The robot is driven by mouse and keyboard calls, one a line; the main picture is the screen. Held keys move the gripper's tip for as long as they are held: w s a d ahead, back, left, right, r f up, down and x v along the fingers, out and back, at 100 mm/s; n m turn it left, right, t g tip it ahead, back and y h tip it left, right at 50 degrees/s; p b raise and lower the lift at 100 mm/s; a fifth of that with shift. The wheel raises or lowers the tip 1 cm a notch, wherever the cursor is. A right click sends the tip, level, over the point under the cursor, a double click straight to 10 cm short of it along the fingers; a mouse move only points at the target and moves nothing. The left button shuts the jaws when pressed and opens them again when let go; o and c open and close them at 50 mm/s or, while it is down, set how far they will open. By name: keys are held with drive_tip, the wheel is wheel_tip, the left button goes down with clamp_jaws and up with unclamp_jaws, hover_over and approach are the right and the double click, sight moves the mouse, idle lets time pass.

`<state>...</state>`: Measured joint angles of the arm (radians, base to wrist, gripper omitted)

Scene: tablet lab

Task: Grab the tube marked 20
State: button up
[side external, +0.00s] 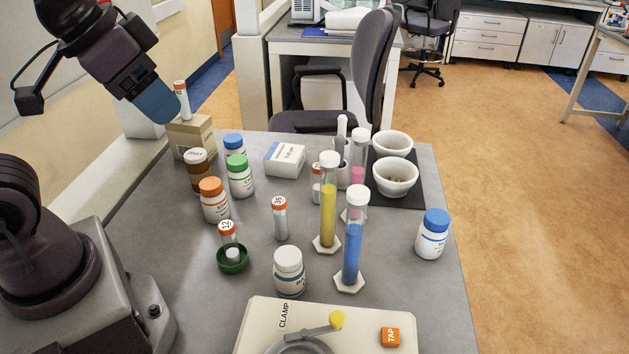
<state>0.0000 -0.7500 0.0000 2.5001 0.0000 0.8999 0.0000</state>
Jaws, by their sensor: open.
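My gripper (160,108) is at the upper left, above the back left of the table, tilted down to the right. It is open, and its blue finger is just left of an orange-capped tube (182,100) standing upright on a tan box (191,140). I cannot tell whether they touch. That tube's label is too small to read surely. Another orange-capped tube (280,220) seems marked 35. One in a green ring holder (232,262) seems marked 12 (228,238). A fourth small tube (317,183) is partly hidden behind the yellow cylinder. I cannot read a 20 clearly.
Several bottles (239,177) crowd the back left, beside a white carton (285,160). Tall cylinders with yellow (328,215) and blue (352,250) contents stand mid-table. White bowls (395,178) sit on a dark mat. A clamp device (262,312) is in front. The right side is mostly clear.

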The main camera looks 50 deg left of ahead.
drive_tip(key=shift+o, duration=0.2)
idle(0.5)
drive_tip(key=t, duration=0.8)
hover_over(318, 184)
drive_tip(key=s, duration=0.9)
wheel_tip(318, 184, down, 25)
drive_tip(key=x, duration=0.8)
drive_tip(key=a+x, duration=0.1)
drive_tip(key=x, duration=0.3)
drive_tip(key=shift+w, duration=0.25)
drive_tip(key=c, duration=0.9)
